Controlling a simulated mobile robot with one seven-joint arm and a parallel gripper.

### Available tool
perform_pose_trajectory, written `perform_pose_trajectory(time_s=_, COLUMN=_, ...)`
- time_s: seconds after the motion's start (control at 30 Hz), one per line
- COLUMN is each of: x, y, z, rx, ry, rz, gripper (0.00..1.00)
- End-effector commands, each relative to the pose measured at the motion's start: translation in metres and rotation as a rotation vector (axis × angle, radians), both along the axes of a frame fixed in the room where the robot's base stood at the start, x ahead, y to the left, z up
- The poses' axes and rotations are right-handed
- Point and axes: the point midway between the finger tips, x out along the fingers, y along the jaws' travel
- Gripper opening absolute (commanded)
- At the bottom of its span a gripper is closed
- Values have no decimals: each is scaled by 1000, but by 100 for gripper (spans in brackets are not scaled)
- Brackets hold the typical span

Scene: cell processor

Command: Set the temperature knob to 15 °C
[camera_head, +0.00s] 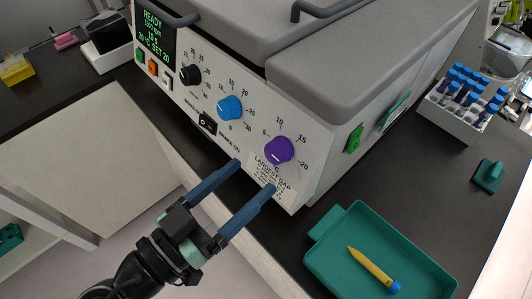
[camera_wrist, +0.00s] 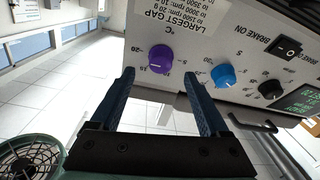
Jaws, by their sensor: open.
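The purple knob (camera_head: 279,150) sits at the right end of the white front panel, with a °C mark beside it and a number scale around it. A pale line on its face points to the lower left in the head view. My gripper (camera_head: 252,176) is open and empty, in front of and below the knob. In the wrist view, the purple knob (camera_wrist: 160,58) lies between and beyond the tips of my gripper (camera_wrist: 158,74), apart from them. The small display (camera_head: 155,32) reads READY and appears to show "20 °C SET 20".
A blue knob (camera_head: 229,107) and a black knob (camera_head: 190,75) are left of the purple one, with a black brake switch (camera_head: 207,123) below. A teal tray (camera_head: 330,258) holding a yellow tube lies at lower right. A rack of blue-capped tubes (camera_head: 452,117) stands behind.

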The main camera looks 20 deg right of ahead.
Motion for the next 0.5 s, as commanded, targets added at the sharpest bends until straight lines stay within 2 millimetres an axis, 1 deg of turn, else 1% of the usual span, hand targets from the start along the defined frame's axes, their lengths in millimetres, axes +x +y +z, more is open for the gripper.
perform_pose_trajectory(time_s=0.03, x=3, y=-11, z=2, rx=0, ry=3, rz=-4, gripper=79)
perform_pose_trajectory(time_s=0.2, x=15, y=-35, z=2, rx=0, ry=1, rz=-2, gripper=79)
perform_pose_trajectory(time_s=0.33, x=20, y=-45, z=1, rx=0, ry=2, rz=0, gripper=79)
perform_pose_trajectory(time_s=0.5, x=22, y=-49, z=0, rx=1, ry=1, rz=2, gripper=79)
